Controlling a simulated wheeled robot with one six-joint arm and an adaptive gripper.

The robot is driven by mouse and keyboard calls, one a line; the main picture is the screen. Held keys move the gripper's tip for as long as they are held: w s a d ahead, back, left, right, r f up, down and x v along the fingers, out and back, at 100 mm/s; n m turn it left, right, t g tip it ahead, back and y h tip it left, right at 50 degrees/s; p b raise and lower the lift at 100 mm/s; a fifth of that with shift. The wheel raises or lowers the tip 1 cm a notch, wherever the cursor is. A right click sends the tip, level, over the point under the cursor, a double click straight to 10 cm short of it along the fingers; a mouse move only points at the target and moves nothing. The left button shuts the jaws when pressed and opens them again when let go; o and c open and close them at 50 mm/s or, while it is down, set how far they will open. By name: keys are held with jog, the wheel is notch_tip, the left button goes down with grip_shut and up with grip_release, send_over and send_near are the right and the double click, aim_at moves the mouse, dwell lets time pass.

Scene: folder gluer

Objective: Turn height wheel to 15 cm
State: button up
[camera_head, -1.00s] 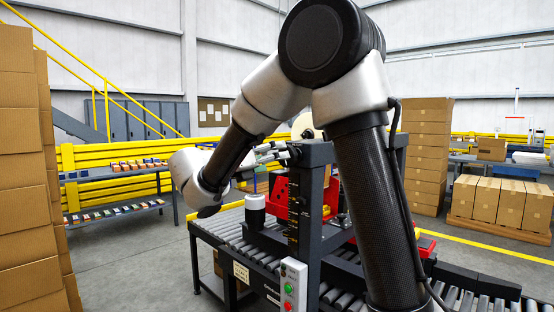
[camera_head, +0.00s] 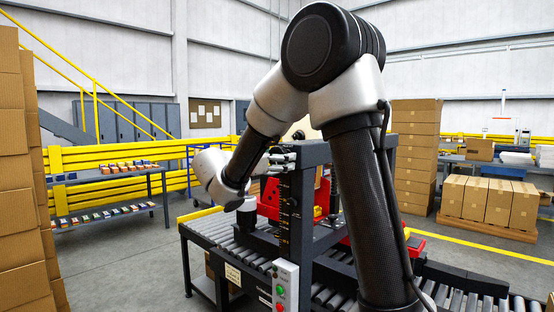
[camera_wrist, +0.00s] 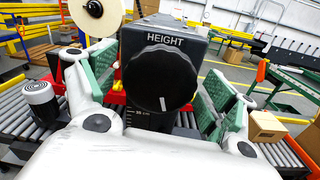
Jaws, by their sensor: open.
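The height wheel (camera_wrist: 160,78) is a large black ribbed knob under the word HEIGHT on a dark machine head. A white mark on its face points almost straight down. A scale (camera_wrist: 139,120) with white ticks runs down the post below it; its reading is too small to tell. My gripper (camera_wrist: 163,88) is open, with a green-padded finger on each side of the wheel and gaps between pads and wheel. In the head view, my gripper (camera_head: 283,157) is at the top of the dark post (camera_head: 302,200); the wheel cannot be made out there.
A roller conveyor (camera_head: 205,232) runs under the post. A control box (camera_head: 285,285) with green and red buttons is on the near side. Stacked cartons (camera_head: 20,180) stand at the left.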

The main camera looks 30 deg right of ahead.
jog(key=c, duration=1)
jog(key=n, duration=0.5)
jog(key=shift+n, duration=2.6)
jog(key=o, duration=1)
